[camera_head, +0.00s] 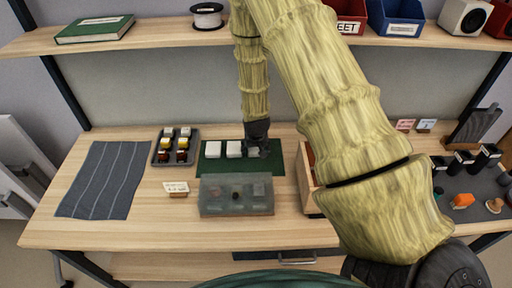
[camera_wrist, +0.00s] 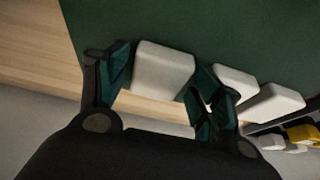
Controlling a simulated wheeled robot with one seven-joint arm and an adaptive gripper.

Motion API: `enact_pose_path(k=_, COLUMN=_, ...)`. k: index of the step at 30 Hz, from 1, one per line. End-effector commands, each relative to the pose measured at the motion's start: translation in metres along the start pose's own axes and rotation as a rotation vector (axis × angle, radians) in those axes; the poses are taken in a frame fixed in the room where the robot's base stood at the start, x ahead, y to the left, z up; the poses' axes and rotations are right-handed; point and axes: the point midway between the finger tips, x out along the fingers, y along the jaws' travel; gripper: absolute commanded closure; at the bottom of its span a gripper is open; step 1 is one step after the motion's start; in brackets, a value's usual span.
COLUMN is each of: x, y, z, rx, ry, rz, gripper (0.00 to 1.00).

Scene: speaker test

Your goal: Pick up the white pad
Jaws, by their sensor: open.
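A row of white pads lies on a dark green mat (camera_head: 275,166) on the table. In the head view, the left pad (camera_head: 213,148) and the middle pad (camera_head: 233,149) show clearly, while the right one (camera_head: 252,152) is partly hidden by my gripper (camera_head: 258,148). In the wrist view, my gripper (camera_wrist: 160,66) is open, with one finger on each side of the nearest white pad (camera_wrist: 163,72). That pad rests on the mat. I cannot tell whether the fingers touch it. The other two pads (camera_wrist: 235,83) (camera_wrist: 276,103) lie beyond the right finger.
A translucent box (camera_head: 236,196) stands in front of the mat. A dark tray of small jars (camera_head: 175,147) and a grey striped cloth (camera_head: 97,180) are to the left. A wooden bin (camera_head: 305,178) stands close on the right, partly behind my arm. A shelf (camera_head: 150,36) runs above.

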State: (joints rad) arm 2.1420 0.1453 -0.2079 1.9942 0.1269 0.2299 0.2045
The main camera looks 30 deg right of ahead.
Motion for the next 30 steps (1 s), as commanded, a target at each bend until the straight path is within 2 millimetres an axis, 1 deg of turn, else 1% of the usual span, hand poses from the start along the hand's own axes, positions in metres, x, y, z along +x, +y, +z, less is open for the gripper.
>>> enact_pose_path(k=4, x=0.0053, y=0.0001, z=-0.0002, rx=0.001, ry=0.000, rz=0.000, gripper=0.34)
enact_pose_path(k=11, x=0.0060, y=0.0001, z=-0.0001, rx=0.001, ry=0.000, rz=0.000, gripper=0.34)
enact_pose_path(k=15, x=0.0059, y=0.0002, z=0.0000, rx=0.001, ry=0.000, rz=0.000, gripper=0.54)
enact_pose_path(k=26, x=0.0053, y=0.0002, z=-0.0003, rx=0.001, ry=0.000, rz=0.000, gripper=0.54)
enact_pose_path(k=30, x=0.0006, y=-0.0003, z=-0.0030, rx=0.001, ry=0.002, rz=-0.001, gripper=0.54)
